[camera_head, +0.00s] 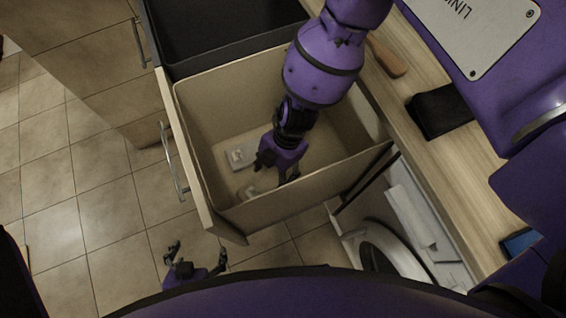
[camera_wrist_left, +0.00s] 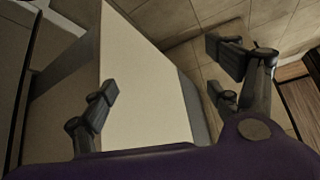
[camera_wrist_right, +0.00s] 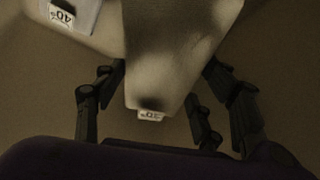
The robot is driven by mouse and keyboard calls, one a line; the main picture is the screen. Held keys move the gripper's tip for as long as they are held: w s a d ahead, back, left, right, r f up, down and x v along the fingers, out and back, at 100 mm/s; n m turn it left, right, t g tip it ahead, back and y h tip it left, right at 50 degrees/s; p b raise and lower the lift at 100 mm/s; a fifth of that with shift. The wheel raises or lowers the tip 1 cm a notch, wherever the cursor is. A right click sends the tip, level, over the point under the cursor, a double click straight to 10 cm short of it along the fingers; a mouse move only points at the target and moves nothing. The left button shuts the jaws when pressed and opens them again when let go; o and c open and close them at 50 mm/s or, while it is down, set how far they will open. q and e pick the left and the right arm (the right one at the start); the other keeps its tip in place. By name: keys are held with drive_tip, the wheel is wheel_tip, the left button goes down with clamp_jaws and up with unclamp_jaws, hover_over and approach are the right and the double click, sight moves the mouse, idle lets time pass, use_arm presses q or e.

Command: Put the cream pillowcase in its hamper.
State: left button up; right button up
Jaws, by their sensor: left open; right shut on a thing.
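The cream hamper (camera_head: 320,190) is an open bin in a pulled-out drawer. My right arm reaches down into it. My right gripper (camera_head: 274,172) is low inside the bin and shut on a pale cream cloth, which I take as the pillowcase (camera_wrist_right: 175,50). In the right wrist view the cloth lies between the fingers, with a white tag marked 40 at its end. Most of the cloth is hidden by the gripper in the head view. My left gripper (camera_head: 195,270) is open and empty, outside the drawer front, above the floor.
Another pale item (camera_head: 240,155) with a tag lies in the bin. A dark bin (camera_head: 215,30) stands behind. The counter at right holds a wooden-handled tool (camera_head: 387,56) and a black object (camera_head: 440,110). A white washing machine (camera_head: 400,262) is below the counter. Tiled floor (camera_head: 70,160) is clear at left.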

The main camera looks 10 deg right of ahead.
wheel_tip(320, 180, down, 9)
drive_tip(key=shift+a+f+b, duration=0.1)
drive_tip(key=shift+f+b, duration=0.1)
drive_tip(key=shift+b, duration=0.75)
drive_tip(key=shift+s+f, duration=0.1)
drive_tip(key=o, duration=1.3)
drive_tip(key=shift+o, duration=0.2)
drive_tip(key=p+v, duration=0.2)
drive_tip(key=v, duration=1)
